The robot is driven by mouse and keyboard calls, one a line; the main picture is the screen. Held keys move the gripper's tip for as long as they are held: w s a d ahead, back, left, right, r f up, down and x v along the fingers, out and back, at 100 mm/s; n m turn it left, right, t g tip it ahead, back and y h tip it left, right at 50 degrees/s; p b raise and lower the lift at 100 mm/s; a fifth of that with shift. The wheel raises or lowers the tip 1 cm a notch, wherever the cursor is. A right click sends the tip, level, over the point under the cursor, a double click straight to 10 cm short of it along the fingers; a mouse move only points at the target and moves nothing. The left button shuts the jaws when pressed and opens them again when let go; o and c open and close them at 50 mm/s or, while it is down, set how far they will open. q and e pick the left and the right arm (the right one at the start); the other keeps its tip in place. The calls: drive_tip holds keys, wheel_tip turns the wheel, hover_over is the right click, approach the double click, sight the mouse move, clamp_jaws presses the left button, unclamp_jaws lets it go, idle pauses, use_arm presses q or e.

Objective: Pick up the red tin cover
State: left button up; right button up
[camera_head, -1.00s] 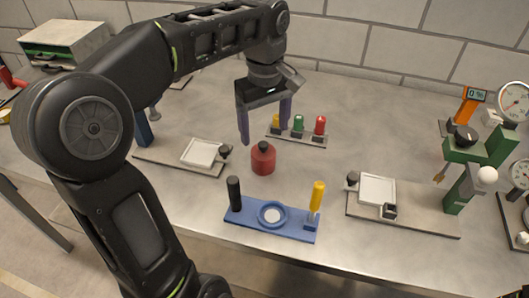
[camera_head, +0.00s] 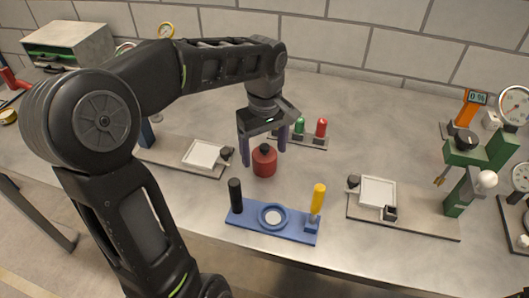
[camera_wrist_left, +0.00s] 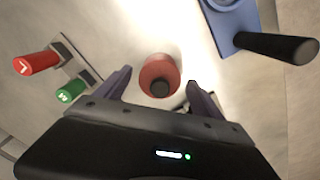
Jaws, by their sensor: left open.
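The red tin cover (camera_head: 264,163) is a small red cylinder with a black knob on top, standing upright on the grey table. It also shows in the left wrist view (camera_wrist_left: 159,72), seen from above with its black knob (camera_wrist_left: 160,88) facing the camera. My left gripper (camera_head: 264,160) is open, pointing down, with one finger to each side of the cover in the head view. In the left wrist view the gripper's fingers (camera_wrist_left: 158,85) stand apart, with the cover between and just beyond them. No contact shows. My right gripper is not in view.
A blue base (camera_head: 240,216) with a black post, a ring and a yellow handle stands in front. A rack with green and red pieces (camera_head: 312,142) is behind. Plates with white pads lie left (camera_head: 205,155) and right (camera_head: 377,191). A green device (camera_head: 480,150) stands far right.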

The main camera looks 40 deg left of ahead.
sight(265, 146)
use_arm(q)
drive_tip(key=shift+f, duration=0.65)
drive_tip(key=shift+c, duration=0.2)
drive_tip(key=c, duration=1.3)
drive_tip(key=shift+r, duration=0.1)
wheel_tip(265, 146, up, 6)
drive_tip(key=shift+r, duration=0.1)
wheel_tip(265, 146, up, 4)
drive_tip(key=shift+f+p, duration=0.1)
drive_tip(key=shift+p, duration=0.75)
